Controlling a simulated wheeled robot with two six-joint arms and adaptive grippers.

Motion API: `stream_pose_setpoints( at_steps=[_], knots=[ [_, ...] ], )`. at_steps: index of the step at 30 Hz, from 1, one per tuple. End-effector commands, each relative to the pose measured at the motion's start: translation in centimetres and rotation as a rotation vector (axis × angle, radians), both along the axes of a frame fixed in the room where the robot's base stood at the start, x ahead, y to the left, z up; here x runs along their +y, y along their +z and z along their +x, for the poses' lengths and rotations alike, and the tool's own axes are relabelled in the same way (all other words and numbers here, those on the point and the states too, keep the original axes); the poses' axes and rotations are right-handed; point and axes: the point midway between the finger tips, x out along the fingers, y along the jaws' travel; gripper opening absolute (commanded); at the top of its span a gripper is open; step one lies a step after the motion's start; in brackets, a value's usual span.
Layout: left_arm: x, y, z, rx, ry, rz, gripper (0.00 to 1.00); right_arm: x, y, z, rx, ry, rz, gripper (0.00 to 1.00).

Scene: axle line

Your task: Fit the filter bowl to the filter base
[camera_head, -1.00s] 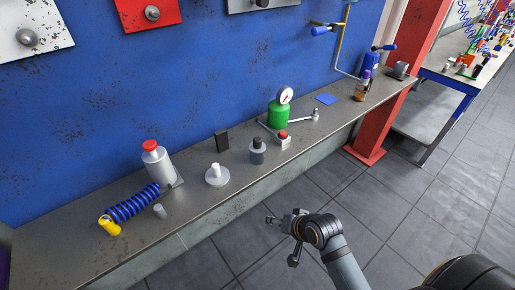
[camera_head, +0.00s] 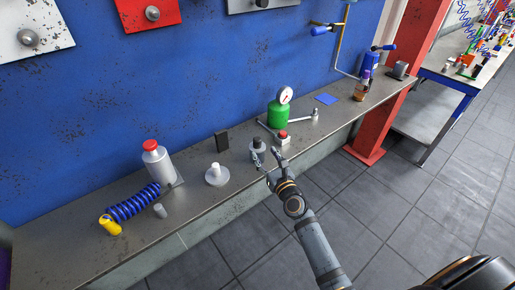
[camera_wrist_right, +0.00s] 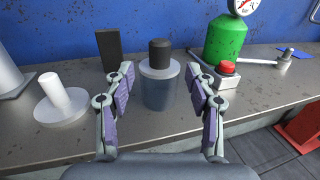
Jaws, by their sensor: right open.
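A blue-grey cylinder with a pale top and a black knob, which looks like the filter bowl (camera_head: 257,154), stands upright on the bench. It shows whole in the right wrist view (camera_wrist_right: 160,93). A white disc with an upright post, perhaps the filter base (camera_head: 217,177), stands to its left; it also shows in the right wrist view (camera_wrist_right: 62,104). My right gripper (camera_head: 268,159) is open and empty, at the bench's front edge. In the right wrist view its fingers (camera_wrist_right: 160,78) appear on either side of the cylinder; contact is not visible. My left gripper is out of view.
A black block (camera_wrist_right: 109,49) stands behind the cylinder. A red-button box (camera_head: 282,139) and a green tank with a gauge (camera_head: 278,114) stand close on its right.

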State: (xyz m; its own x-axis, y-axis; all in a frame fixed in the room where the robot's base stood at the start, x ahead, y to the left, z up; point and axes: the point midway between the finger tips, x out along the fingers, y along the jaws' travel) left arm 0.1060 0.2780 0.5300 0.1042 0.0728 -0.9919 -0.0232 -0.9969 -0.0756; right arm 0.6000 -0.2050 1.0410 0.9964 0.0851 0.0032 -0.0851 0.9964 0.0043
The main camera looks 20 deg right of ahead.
Motion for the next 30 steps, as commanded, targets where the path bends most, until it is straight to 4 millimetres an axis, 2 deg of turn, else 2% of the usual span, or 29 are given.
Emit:
stream_pose_setpoints(
  at_steps=[4, 11, 19, 27, 30],
  knots=[
    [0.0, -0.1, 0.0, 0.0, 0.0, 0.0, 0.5, 0.2, 0.0, 2.2, -0.001, 0.001, -0.002, 0.56],
    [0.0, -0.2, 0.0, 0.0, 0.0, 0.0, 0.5, 0.3, 0.0, 3.2, -0.001, 0.001, -0.003, 0.56],
    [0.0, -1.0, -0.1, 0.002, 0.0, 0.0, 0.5, 0.7, -0.1, 7.4, 0.0, 0.001, -0.004, 0.56],
    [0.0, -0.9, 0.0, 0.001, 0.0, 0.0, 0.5, 0.7, 0.0, 7.8, 0.001, 0.002, -0.004, 0.56],
    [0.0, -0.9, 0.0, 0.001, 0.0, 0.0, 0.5, 0.7, 0.0, 7.8, 0.001, 0.002, -0.004, 0.43]
  ],
)
